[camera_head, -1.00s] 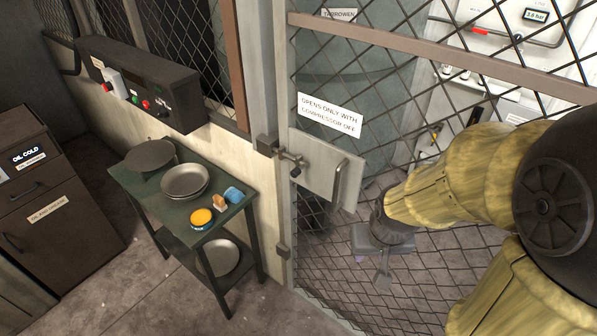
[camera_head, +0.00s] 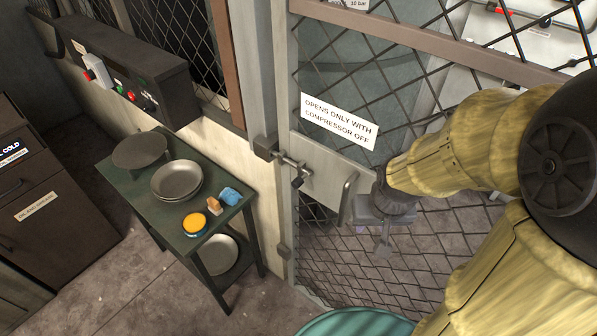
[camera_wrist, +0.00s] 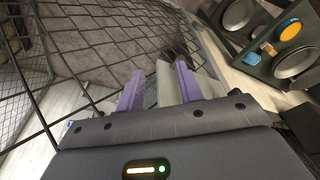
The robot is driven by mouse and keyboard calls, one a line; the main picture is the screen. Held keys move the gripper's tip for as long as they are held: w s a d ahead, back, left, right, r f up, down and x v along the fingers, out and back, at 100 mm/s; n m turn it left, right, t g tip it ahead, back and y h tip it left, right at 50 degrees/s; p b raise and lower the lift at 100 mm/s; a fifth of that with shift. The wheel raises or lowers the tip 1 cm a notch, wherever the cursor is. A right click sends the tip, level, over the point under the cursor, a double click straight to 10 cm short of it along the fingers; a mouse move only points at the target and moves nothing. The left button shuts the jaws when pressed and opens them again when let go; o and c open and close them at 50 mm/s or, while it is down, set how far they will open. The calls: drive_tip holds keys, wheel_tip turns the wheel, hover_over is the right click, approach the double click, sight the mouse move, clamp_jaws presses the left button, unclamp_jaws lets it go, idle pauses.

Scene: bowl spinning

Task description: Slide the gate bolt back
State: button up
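The gate bolt (camera_head: 292,165) is a grey metal bar with a short knob, at the left edge of the gate's pale plate. It reaches toward a dark block (camera_head: 265,148) on the post. The mesh gate (camera_head: 330,240) stands in its frame and looks shut. My gripper (camera_head: 383,246) is in front of the gate, to the right of and below the bolt, apart from it. In the wrist view its two purple fingers (camera_wrist: 159,90) are spread with nothing held. The pale plate (camera_wrist: 170,88) shows behind the gap. The bolt is not clear in the wrist view.
A pull handle (camera_head: 348,198) stands out from the plate between bolt and gripper. A green table (camera_head: 150,210) with bowls, a yellow-topped tin and a sponge stands left of the gate. A control box (camera_head: 125,80) hangs above it. A teal round thing (camera_head: 355,322) shows at the bottom edge.

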drive_tip(key=shift+s, duration=0.1)
drive_tip(key=shift+o, duration=1)
drive_tip(key=shift+a+f+n, duration=0.3)
drive_tip(key=shift+n, duration=0.1)
drive_tip(key=w+a+f+n+g+h+b, duration=0.15)
drive_tip(key=a+f+n+h+b, duration=0.5)
drive_tip(key=n, duration=0.95)
drive_tip(key=w+a+n+t+h+b, duration=0.1)
drive_tip(key=w+a+n+t+h, duration=0.2)
drive_tip(key=a+n+t, duration=1)
drive_tip(key=a+f+h, duration=0.1)
drive_tip(key=a, duration=0.5)
drive_tip(key=shift+w+a+b, duration=0.15)
drive_tip(key=shift+b, duration=0.15)
drive_tip(key=shift+r+h, duration=0.1)
drive_tip(key=shift+h, duration=0.15)
